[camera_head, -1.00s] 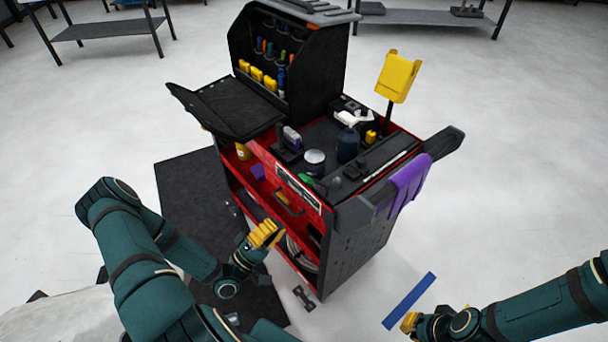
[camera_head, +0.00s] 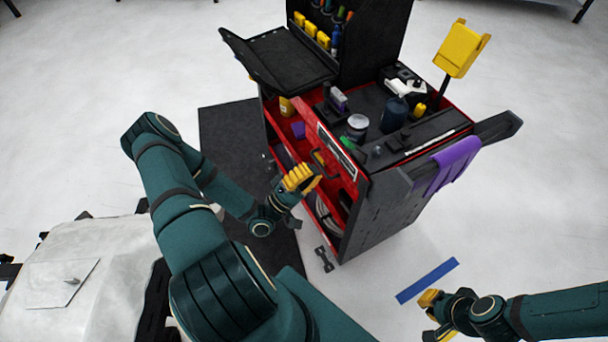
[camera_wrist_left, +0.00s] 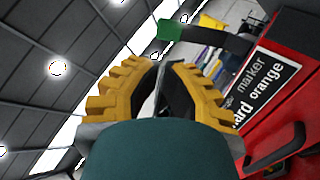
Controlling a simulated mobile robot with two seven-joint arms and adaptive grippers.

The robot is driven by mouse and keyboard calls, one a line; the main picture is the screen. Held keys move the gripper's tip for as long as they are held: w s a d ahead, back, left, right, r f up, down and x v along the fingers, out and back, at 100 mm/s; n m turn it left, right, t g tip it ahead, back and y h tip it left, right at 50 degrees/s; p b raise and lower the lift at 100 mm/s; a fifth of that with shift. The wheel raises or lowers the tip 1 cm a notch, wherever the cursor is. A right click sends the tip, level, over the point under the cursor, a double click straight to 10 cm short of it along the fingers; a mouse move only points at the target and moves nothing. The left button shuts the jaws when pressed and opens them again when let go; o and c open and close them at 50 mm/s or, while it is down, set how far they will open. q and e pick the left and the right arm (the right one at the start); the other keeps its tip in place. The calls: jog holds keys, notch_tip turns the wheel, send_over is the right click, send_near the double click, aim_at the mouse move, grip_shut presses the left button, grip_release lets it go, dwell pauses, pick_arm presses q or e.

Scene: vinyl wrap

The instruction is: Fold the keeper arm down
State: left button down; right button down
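A black arm with a green tip (camera_wrist_left: 170,30), which looks like the keeper arm, sticks out near the red drawer front in the left wrist view. The green tip (camera_head: 347,143) shows small on the cart's top edge in the head view. My left gripper (camera_head: 300,177) is in front of the cart's red front panel, close to a black handle (camera_head: 324,166). In the left wrist view its yellow fingers (camera_wrist_left: 164,68) come together below and beside the green tip, apart from it, and hold nothing visible. My right gripper (camera_head: 431,318) is low at the right, fingers apart and empty.
The red and black cart (camera_head: 385,205) carries a dark bottle (camera_head: 394,115), a can (camera_head: 357,127) and a purple cloth (camera_head: 453,164). A black tray (camera_head: 280,57) juts out at its left.

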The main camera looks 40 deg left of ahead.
aim_at(342, 141)
pick_arm(q)
jog(key=shift+y, duration=0.3)
jog(key=x, duration=0.9)
jog(key=shift+r+p, duration=0.15)
jog(key=shift+p, duration=0.2)
pick_arm(e)
jog(key=shift+w+r, duration=0.15)
jog(key=shift+r, duration=0.25)
jog(key=shift+r, duration=0.1)
